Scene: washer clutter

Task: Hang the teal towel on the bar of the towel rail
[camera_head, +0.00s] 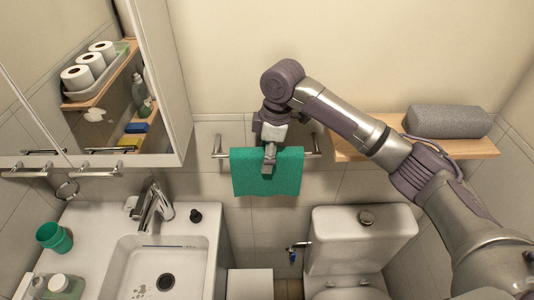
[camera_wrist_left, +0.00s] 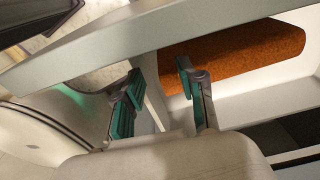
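The teal towel (camera_head: 290,178) is draped at the bar of the towel rail (camera_head: 312,155) on the back wall in the head view. It hangs down flat in front, and the bar's ends show on both sides of it. My right gripper (camera_head: 269,162) comes down over the towel's upper middle, with its fingers at the top edge. I cannot tell whether they are closed on the cloth. My left gripper (camera_wrist_left: 160,75) shows only in the left wrist view, with its two fingers apart and nothing between them.
A wooden shelf (camera_head: 470,147) with a rolled grey towel (camera_head: 447,121) is right of the rail. Below are a toilet (camera_head: 360,240) and a sink (camera_head: 165,265) with a faucet and green cup (camera_head: 54,237). A mirror cabinet (camera_head: 165,80) is at left. Pale panels crowd my left gripper.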

